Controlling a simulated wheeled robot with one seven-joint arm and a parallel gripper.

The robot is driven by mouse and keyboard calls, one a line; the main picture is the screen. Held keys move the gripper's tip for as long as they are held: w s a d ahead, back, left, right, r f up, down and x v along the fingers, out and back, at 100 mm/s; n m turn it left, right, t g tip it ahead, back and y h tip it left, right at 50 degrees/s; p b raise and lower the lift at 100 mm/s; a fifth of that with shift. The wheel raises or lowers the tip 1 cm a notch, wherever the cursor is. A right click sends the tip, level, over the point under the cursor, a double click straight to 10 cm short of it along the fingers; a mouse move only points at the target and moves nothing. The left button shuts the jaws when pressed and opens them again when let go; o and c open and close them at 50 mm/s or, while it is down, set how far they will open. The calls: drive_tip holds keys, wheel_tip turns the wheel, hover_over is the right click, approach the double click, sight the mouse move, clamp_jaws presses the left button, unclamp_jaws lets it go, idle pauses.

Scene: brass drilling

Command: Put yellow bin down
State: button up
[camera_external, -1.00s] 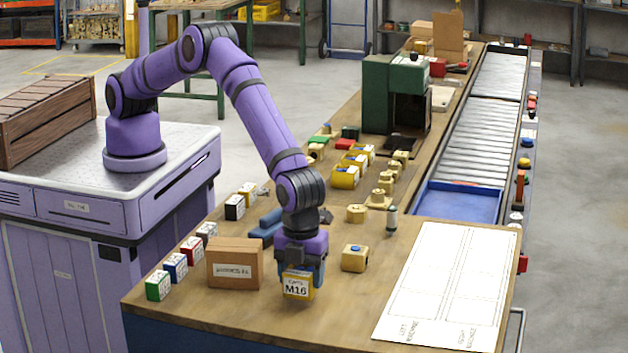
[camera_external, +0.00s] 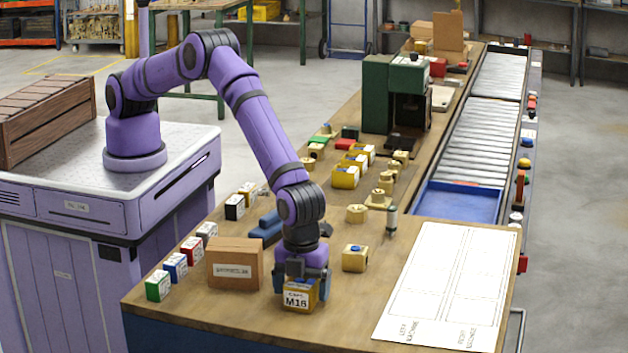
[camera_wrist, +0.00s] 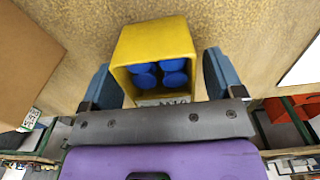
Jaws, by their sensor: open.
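The yellow bin (camera_external: 299,296), with a white label reading M16, stands at the front of the wooden table, right of the cardboard box. My gripper (camera_external: 301,284) is above and around it, pointing down. In the wrist view the yellow bin (camera_wrist: 155,45) holds several blue round pieces. It lies between the two blue fingers of my gripper (camera_wrist: 158,80), with a gap showing near each finger. The jaws are open. The bin looks upright and appears to rest on the tabletop; its underside is hidden.
A cardboard box (camera_external: 235,264) stands close on the left, with several small coloured boxes beyond it. A white marked sheet (camera_external: 447,285) covers the table's right end. Bare wood lies between the bin and the sheet.

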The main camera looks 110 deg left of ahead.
wheel_tip(320, 180, up, 12)
drive_tip(key=s+a+r+n+t, duration=0.15)
drive_tip(key=a+r+n, duration=0.25)
drive_tip(key=a+r, duration=1)
drive_tip(key=s+a+r+n+t, duration=0.1)
drive_tip(key=s+a+r+n, duration=0.3)
drive_tip(key=s+a+r, duration=0.95)
drive_tip(key=s+a+r+n+t, duration=0.1)
drive_tip(key=s+a+r+n, duration=0.15)
drive_tip(key=s+a, duration=0.4)
drive_tip(key=s+a+r+n+t, duration=0.1)
drive_tip(key=s+a+r+n, duration=0.15)
drive_tip(key=s+a, duration=0.45)
drive_tip(key=s+a+f+n, duration=0.2)
drive_tip(key=s, duration=0.5)
drive_tip(key=s+a+f+n, duration=0.2)
drive_tip(key=s+f+n, duration=0.1)
drive_tip(key=s, duration=0.5)
drive_tip(key=shift+s+a+t, duration=0.15)
drive_tip(key=shift+s+t, duration=0.1)
drive_tip(key=shift+t, duration=0.1)
